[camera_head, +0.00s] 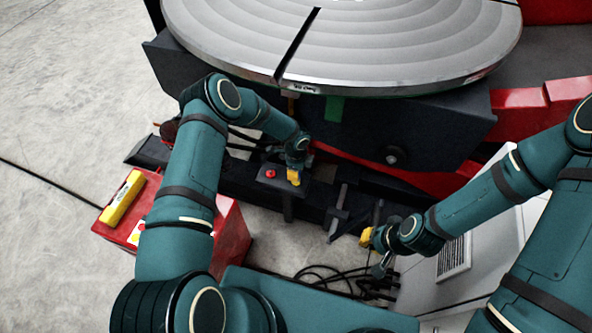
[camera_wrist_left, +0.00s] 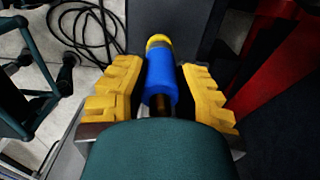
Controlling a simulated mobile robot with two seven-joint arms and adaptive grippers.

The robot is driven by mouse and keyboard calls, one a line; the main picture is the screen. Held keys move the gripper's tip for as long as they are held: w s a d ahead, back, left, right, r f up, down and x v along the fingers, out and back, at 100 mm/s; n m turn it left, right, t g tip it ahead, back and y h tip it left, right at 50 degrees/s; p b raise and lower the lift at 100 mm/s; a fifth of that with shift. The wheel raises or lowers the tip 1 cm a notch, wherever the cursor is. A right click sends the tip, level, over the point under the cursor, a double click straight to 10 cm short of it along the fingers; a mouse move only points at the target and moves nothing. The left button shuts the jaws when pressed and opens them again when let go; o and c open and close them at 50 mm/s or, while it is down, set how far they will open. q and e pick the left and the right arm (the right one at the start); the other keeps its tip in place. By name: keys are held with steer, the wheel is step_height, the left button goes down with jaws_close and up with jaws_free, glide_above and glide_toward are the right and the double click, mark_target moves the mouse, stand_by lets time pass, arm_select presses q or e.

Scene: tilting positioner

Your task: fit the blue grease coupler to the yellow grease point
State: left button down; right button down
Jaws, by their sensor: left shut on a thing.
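The blue coupler (camera_wrist_left: 162,84) is a cylinder between the yellow finger pads of my left gripper (camera_wrist_left: 161,88), which is shut on it. A yellow round end with a grey ring, apparently the yellow grease point (camera_wrist_left: 158,41), shows just beyond the coupler's far end, roughly in line with it. I cannot tell whether the coupler is seated on it or only in front. In the head view my left gripper (camera_head: 294,177) is below the turntable; the coupler and grease point are hidden there. My right gripper (camera_head: 367,238) is lower right, its opening unclear.
A large round turntable (camera_head: 400,45) overhangs at the top. A red button (camera_head: 271,173) sits on a dark post beside my left gripper. A red box (camera_head: 232,240) stands at left. Black hoses (camera_head: 335,278) lie on the floor. A light cabinet (camera_head: 480,250) stands at right.

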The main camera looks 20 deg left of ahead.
arm_select(q)
steer(key=shift+f, duration=0.5)
steer(key=c, duration=0.8)
jaws_free()
steer(key=shift+r, duration=0.1)
step_height(320, 180, up, 12)
steer(key=shift+f, duration=0.1)
steer(key=shift+d, duration=0.1)
